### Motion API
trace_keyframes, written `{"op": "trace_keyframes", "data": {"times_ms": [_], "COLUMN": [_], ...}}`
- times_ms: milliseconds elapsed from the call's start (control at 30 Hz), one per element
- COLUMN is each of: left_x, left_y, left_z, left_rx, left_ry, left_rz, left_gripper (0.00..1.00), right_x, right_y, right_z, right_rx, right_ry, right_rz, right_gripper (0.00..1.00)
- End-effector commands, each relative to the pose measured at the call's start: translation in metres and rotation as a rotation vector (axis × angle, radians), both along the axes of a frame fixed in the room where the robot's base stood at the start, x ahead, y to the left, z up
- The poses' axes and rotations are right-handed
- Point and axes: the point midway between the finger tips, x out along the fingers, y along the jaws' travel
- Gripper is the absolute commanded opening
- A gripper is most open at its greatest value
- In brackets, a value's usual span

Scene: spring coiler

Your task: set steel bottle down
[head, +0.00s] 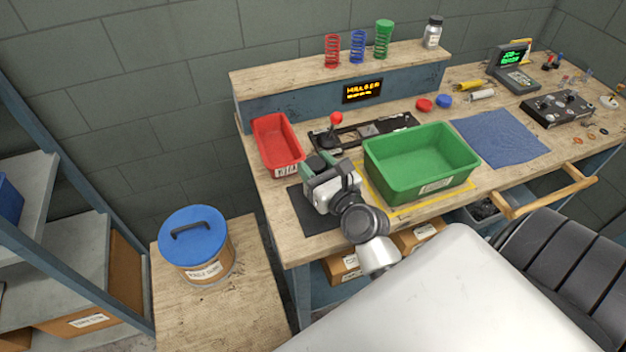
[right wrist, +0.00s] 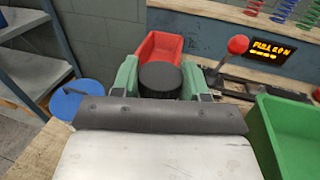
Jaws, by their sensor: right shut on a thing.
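My right gripper (head: 322,166) is over the left end of the workbench, above or near a dark mat (head: 305,212). In the right wrist view its two green fingers (right wrist: 162,82) are shut on either side of a thing with a round black top, which I take to be the steel bottle (right wrist: 160,76). Only that top shows clearly; the bottle's body is hidden by my gripper. I cannot tell whether its base touches the mat. My left gripper is not in view.
A red bin (head: 277,143) stands just behind my gripper, and a green bin (head: 421,163) stands to its right. A red-knobbed lever (head: 336,120) is behind. A blue-lidded tub (head: 195,243) stands lower left. The dark mat's front part is bare.

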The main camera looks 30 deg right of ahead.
Motion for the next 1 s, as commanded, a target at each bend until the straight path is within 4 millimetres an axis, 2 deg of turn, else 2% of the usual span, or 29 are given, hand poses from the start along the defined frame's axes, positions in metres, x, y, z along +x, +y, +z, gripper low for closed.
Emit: {"op": "trace_keyframes", "data": {"times_ms": [133,300,400,800,833,967,1000], "left_x": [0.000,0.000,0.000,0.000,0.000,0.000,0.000], "left_y": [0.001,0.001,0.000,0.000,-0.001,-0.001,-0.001], "left_z": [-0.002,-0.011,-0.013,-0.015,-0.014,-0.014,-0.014], "left_rx": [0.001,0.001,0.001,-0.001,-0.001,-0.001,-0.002], "left_ry": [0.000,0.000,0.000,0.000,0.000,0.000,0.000], "left_rz": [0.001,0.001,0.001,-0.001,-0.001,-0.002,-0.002], "left_gripper": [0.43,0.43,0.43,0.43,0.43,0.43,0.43], "right_x": [0.000,0.000,0.000,0.000,0.000,0.000,0.000], "right_y": [0.008,0.007,0.007,0.007,0.007,0.007,0.007], "right_z": [-0.008,-0.035,-0.044,-0.048,-0.047,-0.047,-0.047], "right_rx": [-0.001,-0.005,-0.003,0.000,0.000,0.000,0.000], "right_ry": [-0.001,0.002,0.000,-0.001,0.000,0.001,0.001], "right_rz": [0.000,0.002,0.000,-0.001,-0.001,-0.001,-0.001], "right_gripper": [0.08,0.08,0.08,0.08,0.48,0.68,0.70]}}
